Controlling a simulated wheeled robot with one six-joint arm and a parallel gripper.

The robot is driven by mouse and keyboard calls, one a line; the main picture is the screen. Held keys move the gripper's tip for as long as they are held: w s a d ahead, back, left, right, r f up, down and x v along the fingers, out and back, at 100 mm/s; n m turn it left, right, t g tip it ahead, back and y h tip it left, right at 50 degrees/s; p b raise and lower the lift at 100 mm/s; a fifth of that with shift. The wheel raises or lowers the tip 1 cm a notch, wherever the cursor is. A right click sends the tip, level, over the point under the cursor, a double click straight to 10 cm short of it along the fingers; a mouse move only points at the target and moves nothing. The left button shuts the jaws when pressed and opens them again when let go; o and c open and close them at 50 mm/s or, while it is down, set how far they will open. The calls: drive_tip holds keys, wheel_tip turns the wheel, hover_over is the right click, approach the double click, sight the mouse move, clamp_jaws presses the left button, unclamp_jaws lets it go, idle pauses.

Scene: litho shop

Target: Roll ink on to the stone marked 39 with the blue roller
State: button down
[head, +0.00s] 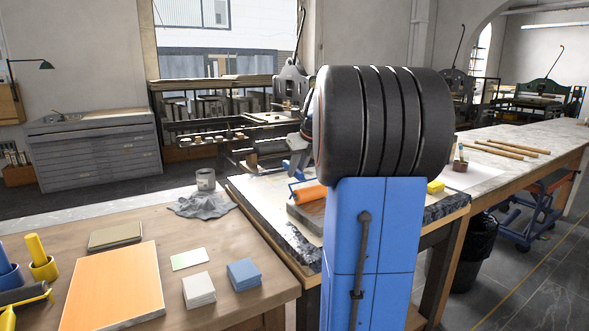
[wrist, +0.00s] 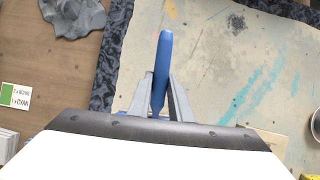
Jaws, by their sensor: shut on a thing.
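The roller with the blue handle (wrist: 163,62) is in my gripper (wrist: 161,82), whose grey fingers are shut around the handle in the wrist view. In the head view its orange drum (head: 309,195) and blue frame show at the top of a grey-brown stone slab (head: 304,216). I cannot tell whether the drum touches the slab. My arm hides the slab's right part, and no number is readable on it. In the wrist view the drum is hidden. An orange-coated slab (head: 115,287) lies on the wooden bench at left.
On the wooden bench (head: 235,282) are a yellow-handled roller (head: 28,296), yellow and blue holders, a dark green block (head: 115,236), white and blue stacks, a card (head: 190,259), a grey rag (head: 203,206) and a can (head: 206,179). A paler worktable adjoins it.

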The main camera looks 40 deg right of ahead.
drive_tip(key=shift+s+a+f, duration=0.1)
drive_tip(key=shift+s+a, duration=0.35)
drive_tip(key=shift+s, duration=1.75)
drive_tip(key=shift+s+a+r, duration=0.1)
drive_tip(key=shift+s+a, duration=0.3)
drive_tip(key=shift+s, duration=1.85)
drive_tip(key=shift+s+a+f, duration=0.1)
drive_tip(key=shift+s+a, duration=0.35)
drive_tip(key=shift+s, duration=1.75)
drive_tip(key=shift+w+d, duration=0.5)
drive_tip(key=shift+w, duration=2)
drive_tip(key=shift+w+d, duration=0.5)
drive_tip(key=shift+w, duration=2.05)
drive_tip(key=shift+w+d, duration=0.5)
drive_tip(key=shift+w, duration=2)
drive_tip(key=shift+r, duration=1.55)
